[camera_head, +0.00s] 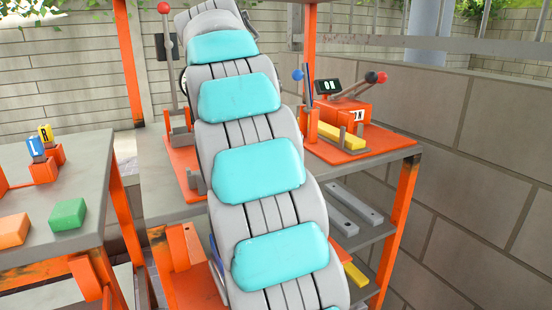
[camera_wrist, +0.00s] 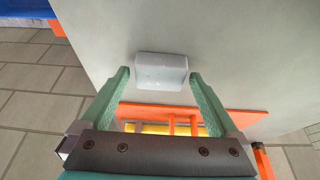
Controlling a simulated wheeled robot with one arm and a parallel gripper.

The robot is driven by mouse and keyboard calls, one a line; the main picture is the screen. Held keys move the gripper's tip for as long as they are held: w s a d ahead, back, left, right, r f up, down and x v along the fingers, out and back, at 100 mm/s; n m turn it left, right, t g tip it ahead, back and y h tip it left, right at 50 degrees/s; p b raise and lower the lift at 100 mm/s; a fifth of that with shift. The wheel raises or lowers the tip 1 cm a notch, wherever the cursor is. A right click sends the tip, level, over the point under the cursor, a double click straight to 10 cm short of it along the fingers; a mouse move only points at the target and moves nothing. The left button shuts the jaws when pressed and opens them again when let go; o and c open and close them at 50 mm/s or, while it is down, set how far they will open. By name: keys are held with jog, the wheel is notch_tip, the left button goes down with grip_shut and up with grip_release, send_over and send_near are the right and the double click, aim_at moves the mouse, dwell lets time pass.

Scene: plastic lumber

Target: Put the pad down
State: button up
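A small whitish block, which looks like the pad (camera_wrist: 161,71), lies against a light grey surface (camera_wrist: 230,50) in the wrist view. My gripper (camera_wrist: 160,74) has its two green fingers on either side of the pad. Narrow gaps seem to show between the fingertips and the pad's sides, so the fingers look open. How high the fingertips are above the surface is hard to tell. In the head view my arm, with its turquoise covers, hides the gripper and the pad.
A workbench (camera_head: 400,145) carries an orange fixture with a yellow bar (camera_head: 341,135) and levers (camera_head: 371,78). Grey bars (camera_head: 355,203) lie on its shelf. The left table (camera_head: 90,180) holds an orange block (camera_head: 14,230), a green block (camera_head: 68,214) and lettered switches (camera_head: 40,147). A block wall (camera_head: 480,140) stands right.

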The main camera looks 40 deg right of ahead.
jog(key=c, duration=1.3)
